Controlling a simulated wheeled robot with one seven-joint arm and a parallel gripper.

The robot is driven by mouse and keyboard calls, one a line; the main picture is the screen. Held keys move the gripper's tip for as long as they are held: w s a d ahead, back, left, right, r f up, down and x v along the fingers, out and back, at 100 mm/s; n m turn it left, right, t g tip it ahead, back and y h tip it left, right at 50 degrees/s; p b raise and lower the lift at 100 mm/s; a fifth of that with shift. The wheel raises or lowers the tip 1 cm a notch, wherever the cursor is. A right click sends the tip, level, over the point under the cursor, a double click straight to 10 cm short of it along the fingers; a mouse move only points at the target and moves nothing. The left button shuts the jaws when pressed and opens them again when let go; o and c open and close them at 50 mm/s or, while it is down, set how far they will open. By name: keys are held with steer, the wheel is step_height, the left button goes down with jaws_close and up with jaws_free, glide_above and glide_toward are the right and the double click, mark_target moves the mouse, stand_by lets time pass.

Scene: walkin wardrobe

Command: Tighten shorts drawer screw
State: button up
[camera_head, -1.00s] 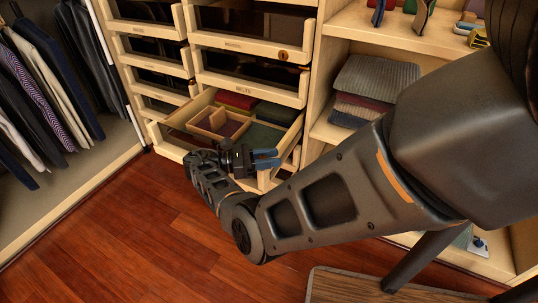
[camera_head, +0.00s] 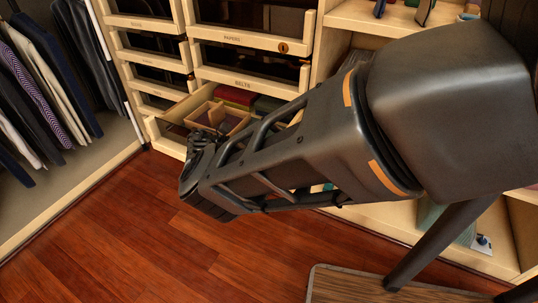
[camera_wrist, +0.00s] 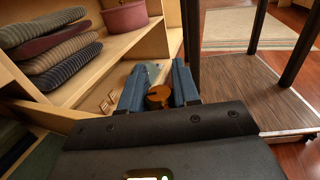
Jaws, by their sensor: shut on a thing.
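In the wrist view, my gripper (camera_wrist: 159,90) has its two blue fingers on either side of a round brass screw head (camera_wrist: 158,97) and is shut on it. Pale raised letters (camera_wrist: 108,101) show on light wood left of the fingers; I cannot read them. In the head view an open drawer (camera_head: 162,138) with dividers and folded clothes sticks out below the drawer labelled belts. My arm covers its right part and front, and hides the fingers and the screw there.
Shelves with folded clothes (camera_wrist: 55,50) and a pink container (camera_wrist: 125,17) are beside the gripper. Hanging jackets (camera_head: 40,90) are at the left. A wooden bench or table top (camera_head: 400,285) is at lower right. The floor is clear at lower left.

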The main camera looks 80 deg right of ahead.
steer(key=shift+s+r, duration=0.1)
stand_by(0.3)
steer(key=o, duration=1)
steer(key=shift+c, duration=0.2)
steer(key=shift+w+f+b, duration=0.2)
steer(key=shift+w+b, duration=0.3)
steer(key=w+b, duration=0.7)
steer(key=shift+a+r+b, duration=0.15)
steer(key=shift+a+b, duration=0.05)
steer(key=shift+b, duration=0.15)
